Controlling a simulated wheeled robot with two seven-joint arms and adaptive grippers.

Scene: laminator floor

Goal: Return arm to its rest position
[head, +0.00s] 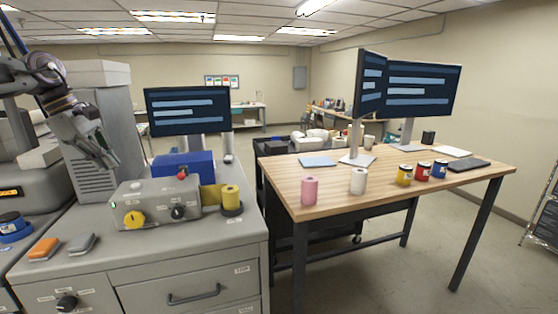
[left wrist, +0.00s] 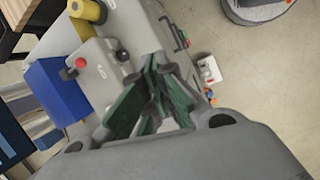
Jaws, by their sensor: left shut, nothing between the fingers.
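My left arm comes in from the upper left in the head view, bent, with its gripper (head: 108,160) pointing down. The gripper is shut and empty, in front of a tall grey cabinet (head: 109,135) and above the grey counter. In the left wrist view the dark green fingers (left wrist: 155,112) are together with nothing between them. The grey control box (head: 158,202) with a yellow knob, a dark knob and a red button lies below and to the right of the gripper. My right gripper is in neither view.
A blue box (head: 184,164) and a yellow roll (head: 230,197) stand by the control box. Orange (head: 44,248) and grey (head: 80,244) blocks lie on the counter. A monitor (head: 187,111) rises behind. A wooden table (head: 330,190) with rolls, jars and screens stands right.

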